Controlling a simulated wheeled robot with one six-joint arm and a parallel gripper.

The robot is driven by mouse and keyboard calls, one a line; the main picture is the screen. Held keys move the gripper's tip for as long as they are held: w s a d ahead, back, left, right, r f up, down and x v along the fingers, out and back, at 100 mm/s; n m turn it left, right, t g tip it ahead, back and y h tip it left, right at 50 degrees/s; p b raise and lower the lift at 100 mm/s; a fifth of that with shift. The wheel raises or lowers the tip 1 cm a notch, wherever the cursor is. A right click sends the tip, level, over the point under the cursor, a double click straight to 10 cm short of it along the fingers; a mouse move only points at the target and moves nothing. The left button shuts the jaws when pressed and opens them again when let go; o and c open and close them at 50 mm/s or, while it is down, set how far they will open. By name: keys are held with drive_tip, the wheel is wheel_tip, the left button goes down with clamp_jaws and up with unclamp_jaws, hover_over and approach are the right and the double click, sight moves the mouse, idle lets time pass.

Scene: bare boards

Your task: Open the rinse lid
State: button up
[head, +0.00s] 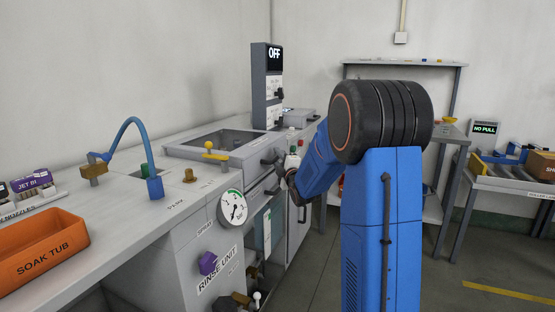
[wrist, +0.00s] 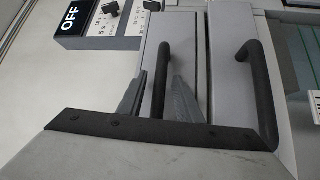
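The rinse unit (head: 195,262) is the grey cabinet labelled RINSE UNIT in the head view. Its front has an upper dark bar handle (head: 270,158) and a lower one (head: 273,189). I cannot tell for sure which panel is the rinse lid. In the wrist view my gripper (wrist: 158,76) is open, with its two grey fingers on either side of a dark bar handle (wrist: 161,65) on a grey panel. Contact and depth are unclear. A second dark handle (wrist: 263,88) is to its right. In the head view my arm hides part of the gripper near the cabinet front.
A recessed basin (head: 225,138) and a tall OFF display panel (head: 267,85) are on the counter. A blue curved spout (head: 128,124) and an orange soak tub (head: 42,250) stand left. The floor (head: 470,270) at right is free.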

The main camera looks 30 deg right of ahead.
clamp_jaws()
